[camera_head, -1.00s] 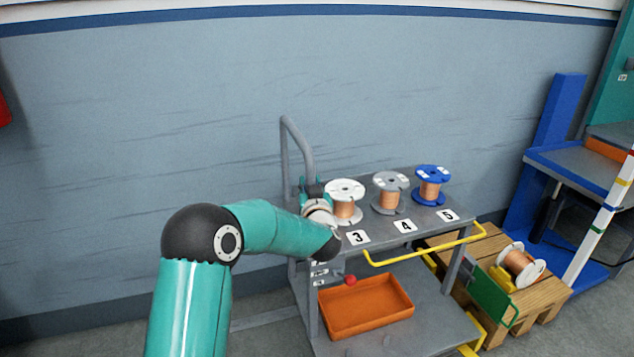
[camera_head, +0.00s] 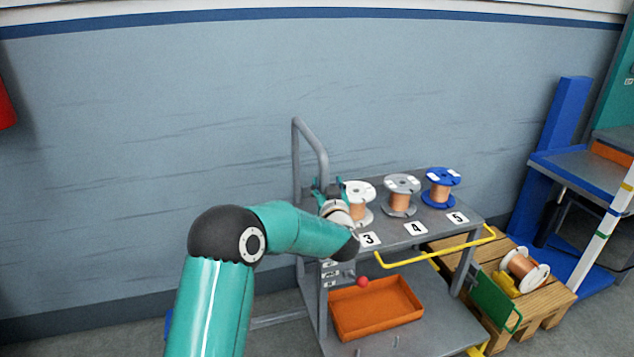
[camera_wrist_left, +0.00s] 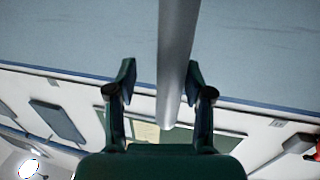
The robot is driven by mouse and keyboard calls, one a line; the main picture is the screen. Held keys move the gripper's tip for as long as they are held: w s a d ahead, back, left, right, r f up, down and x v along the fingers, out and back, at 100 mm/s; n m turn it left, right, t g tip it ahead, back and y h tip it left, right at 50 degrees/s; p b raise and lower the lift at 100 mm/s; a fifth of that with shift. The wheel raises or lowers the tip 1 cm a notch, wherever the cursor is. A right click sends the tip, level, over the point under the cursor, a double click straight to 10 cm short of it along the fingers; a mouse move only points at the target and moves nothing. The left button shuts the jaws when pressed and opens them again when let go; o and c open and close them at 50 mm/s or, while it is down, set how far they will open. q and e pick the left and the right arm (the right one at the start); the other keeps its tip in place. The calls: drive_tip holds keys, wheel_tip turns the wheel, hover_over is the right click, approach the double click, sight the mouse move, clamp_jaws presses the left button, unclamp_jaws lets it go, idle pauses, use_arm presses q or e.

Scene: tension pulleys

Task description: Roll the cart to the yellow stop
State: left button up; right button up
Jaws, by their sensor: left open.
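The grey cart (camera_head: 430,318) stands against the wall, its tubular handle (camera_head: 311,140) rising at its left end. My left gripper (camera_head: 328,188) is at the handle's near upright. In the left wrist view the grey tube (camera_wrist_left: 178,60) runs between its two open fingers (camera_wrist_left: 160,95), with a visible gap on each side. Contact with the tube cannot be told. A piece of yellow (camera_head: 478,350) shows low at the cart's right end, mostly hidden; I cannot tell whether it is the stop. My right gripper is out of view.
White, grey and blue-ended copper spools (camera_head: 402,195) stand on the cart top behind number labels. A yellow rail (camera_head: 440,250) edges it. An orange tray (camera_head: 377,332) sits on the lower shelf. A wooden pallet (camera_head: 548,300) with a spool and a green plate (camera_head: 492,300) is close to the right.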

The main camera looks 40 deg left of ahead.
use_arm(q)
drive_tip(key=v, duration=1.2)
drive_tip(key=shift+f, duration=0.1)
